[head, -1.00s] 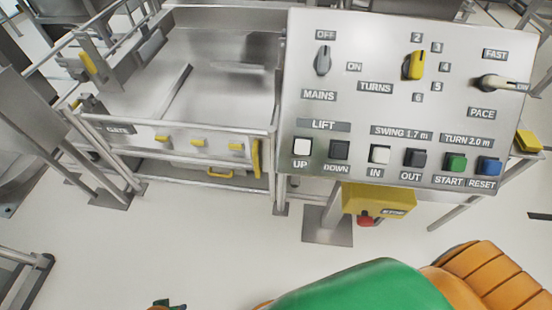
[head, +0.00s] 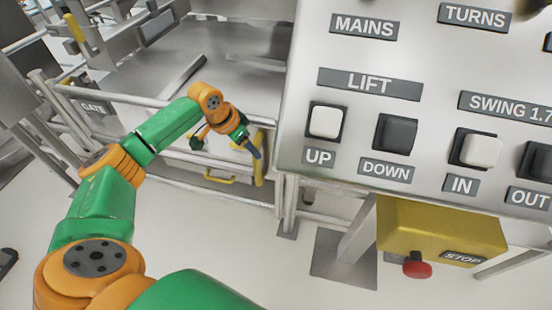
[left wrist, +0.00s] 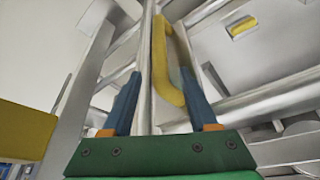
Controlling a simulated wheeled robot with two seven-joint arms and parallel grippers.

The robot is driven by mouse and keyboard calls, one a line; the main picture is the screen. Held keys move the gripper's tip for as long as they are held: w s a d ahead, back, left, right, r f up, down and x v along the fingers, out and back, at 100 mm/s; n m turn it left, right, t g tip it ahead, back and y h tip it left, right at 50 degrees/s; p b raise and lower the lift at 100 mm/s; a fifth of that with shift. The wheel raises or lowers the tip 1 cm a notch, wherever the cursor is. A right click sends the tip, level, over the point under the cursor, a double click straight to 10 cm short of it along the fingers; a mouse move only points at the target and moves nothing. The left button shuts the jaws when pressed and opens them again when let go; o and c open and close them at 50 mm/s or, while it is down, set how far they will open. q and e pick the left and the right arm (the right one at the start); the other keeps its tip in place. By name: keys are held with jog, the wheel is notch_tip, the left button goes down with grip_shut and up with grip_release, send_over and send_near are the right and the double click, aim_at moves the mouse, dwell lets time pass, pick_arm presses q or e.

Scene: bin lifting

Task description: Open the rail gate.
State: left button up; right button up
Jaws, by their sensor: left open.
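The rail gate (head: 105,95), with a small GATE label, is a low grey tubular frame in front of the steel machine. A yellow upright handle (head: 260,165) stands at its right end, next to the post. My left gripper (head: 250,148) is at this handle and partly covers it. In the left wrist view the yellow handle (left wrist: 168,62) shows between and beyond the two open blue fingers of my left gripper (left wrist: 160,85). I cannot tell whether a finger touches it. The gate looks closed. My right gripper is not in view.
A control panel (head: 440,120) with LIFT and SWING buttons stands close on the right. Below it hangs a yellow stop box (head: 425,225) with a red button (head: 417,269).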

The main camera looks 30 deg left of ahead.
pick_arm(q)
jog(key=b+x, duration=0.1)
jog(key=x, duration=0.5)
grip_shut()
dwell(0.8)
dwell(0.4)
